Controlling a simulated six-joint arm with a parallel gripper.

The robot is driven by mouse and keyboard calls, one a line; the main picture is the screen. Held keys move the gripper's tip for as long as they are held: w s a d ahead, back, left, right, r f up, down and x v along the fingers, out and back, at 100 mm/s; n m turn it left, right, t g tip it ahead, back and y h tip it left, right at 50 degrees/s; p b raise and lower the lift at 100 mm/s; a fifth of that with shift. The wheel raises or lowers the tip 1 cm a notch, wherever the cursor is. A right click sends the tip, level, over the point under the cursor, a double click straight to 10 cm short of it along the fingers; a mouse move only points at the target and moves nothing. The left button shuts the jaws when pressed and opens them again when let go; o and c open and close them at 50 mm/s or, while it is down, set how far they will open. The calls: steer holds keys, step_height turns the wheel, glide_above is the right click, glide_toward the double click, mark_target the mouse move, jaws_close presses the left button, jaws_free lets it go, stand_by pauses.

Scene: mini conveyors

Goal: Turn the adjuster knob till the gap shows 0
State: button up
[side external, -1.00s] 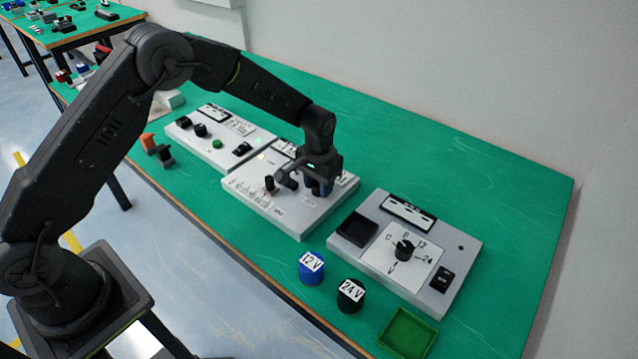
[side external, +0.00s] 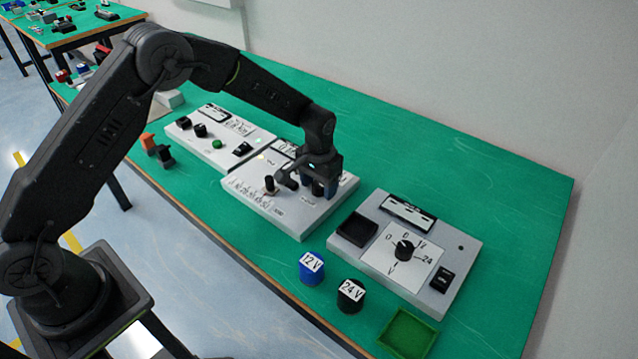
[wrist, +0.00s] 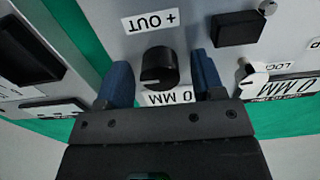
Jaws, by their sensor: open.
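The adjuster knob (wrist: 159,67) is a round black knob with a pale pointer line, on the middle light-grey unit (side external: 300,222). In the wrist view it stands between the two blue fingers of my gripper (wrist: 160,82), with room on both sides. My gripper (side external: 319,187) is open over the unit in the side view. An upside-down "+ OUT" label (wrist: 150,22) is beside the knob. A label reading 0 MM (wrist: 168,97) is partly hidden by my gripper. A larger 0 MM panel (wrist: 285,88) is at the right.
A small lever marked LOCK (wrist: 245,70) and a black block (wrist: 238,28) sit near the right finger. Another unit with a dial (side external: 403,250) stands to the right, with a blue 12 V cap (side external: 311,270) and black 24 V cap (side external: 350,297) in front.

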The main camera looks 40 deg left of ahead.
mark_target(319, 184)
step_height(319, 184, up, 14)
stand_by(0.4)
steer(key=shift+f, duration=0.1)
steer(key=s+a+r+t, duration=0.3)
steer(key=s+r, duration=1.1)
steer(key=s, duration=0.1)
steer(key=s+a+f+t, duration=0.1)
steer(key=s+a+t, duration=0.1)
steer(key=s, duration=1.3)
steer(key=shift+s+f+t, duration=0.2)
steer(key=shift+s+t, duration=0.1)
steer(key=shift+s, duration=0.05)
steer(key=shift+c, duration=0.3)
stand_by(0.7)
